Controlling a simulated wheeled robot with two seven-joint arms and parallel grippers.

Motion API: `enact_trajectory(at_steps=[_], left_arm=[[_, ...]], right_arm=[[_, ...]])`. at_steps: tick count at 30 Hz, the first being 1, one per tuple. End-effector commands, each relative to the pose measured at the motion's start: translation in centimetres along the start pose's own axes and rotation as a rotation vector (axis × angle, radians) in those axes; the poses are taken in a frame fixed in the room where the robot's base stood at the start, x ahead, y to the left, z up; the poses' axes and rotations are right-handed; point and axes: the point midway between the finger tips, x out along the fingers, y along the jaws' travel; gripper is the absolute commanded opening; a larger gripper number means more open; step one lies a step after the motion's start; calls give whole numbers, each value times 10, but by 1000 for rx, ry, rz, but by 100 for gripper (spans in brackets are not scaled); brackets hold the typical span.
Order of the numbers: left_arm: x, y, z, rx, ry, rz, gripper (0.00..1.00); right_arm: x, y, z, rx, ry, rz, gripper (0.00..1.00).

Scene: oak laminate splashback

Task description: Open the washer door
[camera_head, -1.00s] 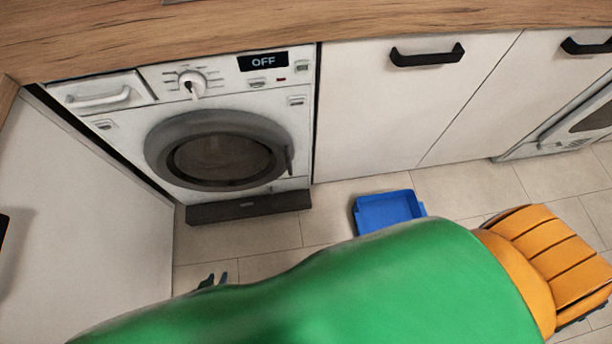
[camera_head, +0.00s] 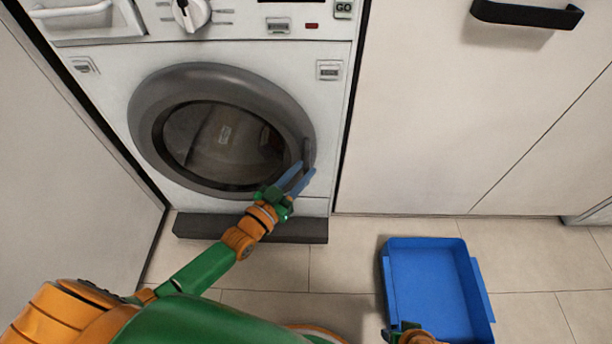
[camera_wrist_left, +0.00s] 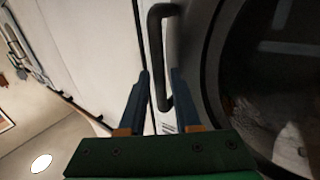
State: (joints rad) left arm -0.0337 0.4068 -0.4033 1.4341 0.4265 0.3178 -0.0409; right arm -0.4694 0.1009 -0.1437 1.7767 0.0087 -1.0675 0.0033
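The washer (camera_head: 95,120) is a white front loader with a round grey door (camera_head: 160,95) that looks closed. The door's dark vertical handle (camera_head: 307,150) is at the right of its rim. My left gripper (camera_head: 305,168) is at the lower end of this handle, fingers pointing toward it. In the left wrist view, the gripper (camera_wrist_left: 161,72) is open and the handle (camera_wrist_left: 157,45) shows between its two fingers; contact cannot be told. My right gripper (camera_head: 393,332) is only partly visible at the bottom edge of the head view, and its opening cannot be made out.
A blue tray (camera_head: 430,285) lies on the tiled floor right of the washer. A white cabinet front (camera_head: 430,120) with a black handle (camera_head: 527,13) adjoins the washer at right. A pale panel (camera_head: 60,170) stands on the left. The floor before the washer is otherwise mostly clear.

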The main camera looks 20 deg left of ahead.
Motion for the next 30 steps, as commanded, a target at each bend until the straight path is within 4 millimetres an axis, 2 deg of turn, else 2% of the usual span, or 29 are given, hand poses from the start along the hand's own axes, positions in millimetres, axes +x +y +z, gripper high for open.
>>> enact_trajectory(at_steps=[8,9,12,13,30], left_arm=[[6,0,0,0,-2,0,32],[6,0,0,0,-2,0,29],[6,0,0,0,-3,0,2],[6,0,0,0,-3,0,0],[6,0,1,0,-3,0,0]], right_arm=[[-5,0,-2,1,2,0,50],[-4,0,-2,1,2,0,50],[-4,0,-3,1,2,0,50],[-4,0,-3,1,2,0,50],[-4,0,-3,0,3,-1,50]])
